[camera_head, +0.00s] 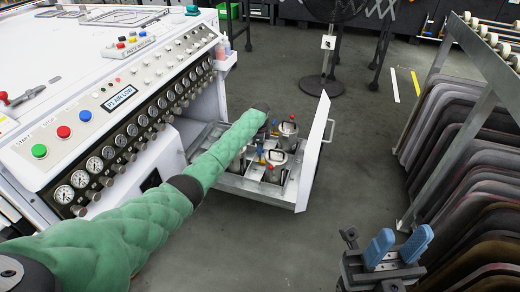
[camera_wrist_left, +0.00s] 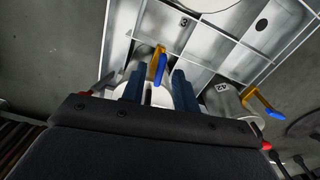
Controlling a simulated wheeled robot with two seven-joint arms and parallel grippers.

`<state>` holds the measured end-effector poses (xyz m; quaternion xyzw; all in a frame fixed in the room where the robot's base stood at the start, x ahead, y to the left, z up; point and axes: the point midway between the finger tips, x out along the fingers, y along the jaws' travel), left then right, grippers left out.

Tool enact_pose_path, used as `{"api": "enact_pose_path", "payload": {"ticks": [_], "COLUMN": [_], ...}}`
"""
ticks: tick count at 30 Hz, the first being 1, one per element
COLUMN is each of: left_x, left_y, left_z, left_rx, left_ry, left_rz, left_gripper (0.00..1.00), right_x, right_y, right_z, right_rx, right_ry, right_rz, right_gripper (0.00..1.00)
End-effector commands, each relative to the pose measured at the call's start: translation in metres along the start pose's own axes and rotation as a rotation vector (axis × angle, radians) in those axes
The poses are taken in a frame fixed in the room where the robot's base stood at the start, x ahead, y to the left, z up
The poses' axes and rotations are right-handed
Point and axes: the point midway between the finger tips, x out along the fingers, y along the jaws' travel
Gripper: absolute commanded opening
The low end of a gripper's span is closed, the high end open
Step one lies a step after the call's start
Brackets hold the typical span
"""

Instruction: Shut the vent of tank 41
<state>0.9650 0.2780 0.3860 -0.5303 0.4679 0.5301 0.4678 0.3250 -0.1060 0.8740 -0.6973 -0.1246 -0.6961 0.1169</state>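In the head view, several metal tanks stand in a pulled-out drawer (camera_head: 262,194), among them a right-hand tank (camera_head: 288,131) and a front tank (camera_head: 275,170). My left arm reaches over them, and its gripper is mostly hidden behind the arm. In the left wrist view, the left gripper (camera_wrist_left: 159,86) is open. A yellow lever with a blue handle (camera_wrist_left: 159,66) shows between its fingers, with gaps on both sides. Another blue-tipped yellow lever (camera_wrist_left: 262,102) sits on a tank (camera_wrist_left: 226,103) to the right. I cannot tell which tank is 41. My right gripper (camera_head: 397,248) is open and empty.
The white console (camera_head: 120,95) with gauges and buttons stands left of the drawer. The drawer's white front panel (camera_head: 316,150) stands upright at its right. A rack of dark curved panels (camera_head: 465,170) is at the right. The floor between is clear.

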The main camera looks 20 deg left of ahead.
Motion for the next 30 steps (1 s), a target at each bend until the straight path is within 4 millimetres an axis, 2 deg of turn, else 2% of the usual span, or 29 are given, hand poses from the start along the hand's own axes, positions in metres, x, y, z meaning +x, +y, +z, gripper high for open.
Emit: {"api": "enact_pose_path", "payload": {"ticks": [10, 15, 30], "left_x": [0.0035, 0.0034, 0.0023], "left_y": [0.0001, 0.0001, 0.0003], "left_z": [0.0003, 0.0003, 0.0005], "left_rx": [-0.001, -0.001, -0.028], "left_ry": [0.0, 0.0, -0.001], "left_rz": [0.0, 0.0, 0.001], "left_gripper": [0.3, 0.0, 0.0], "right_x": [0.0, 0.0001, 0.0038], "right_y": [-0.0001, 0.0, -0.0001], "right_z": [0.0, -0.0004, 0.0], "right_rx": [0.002, 0.002, -0.005], "right_ry": [0.001, 0.001, -0.003], "right_rz": [0.001, 0.0, -0.005], "right_gripper": [0.36, 0.36, 0.36]}}
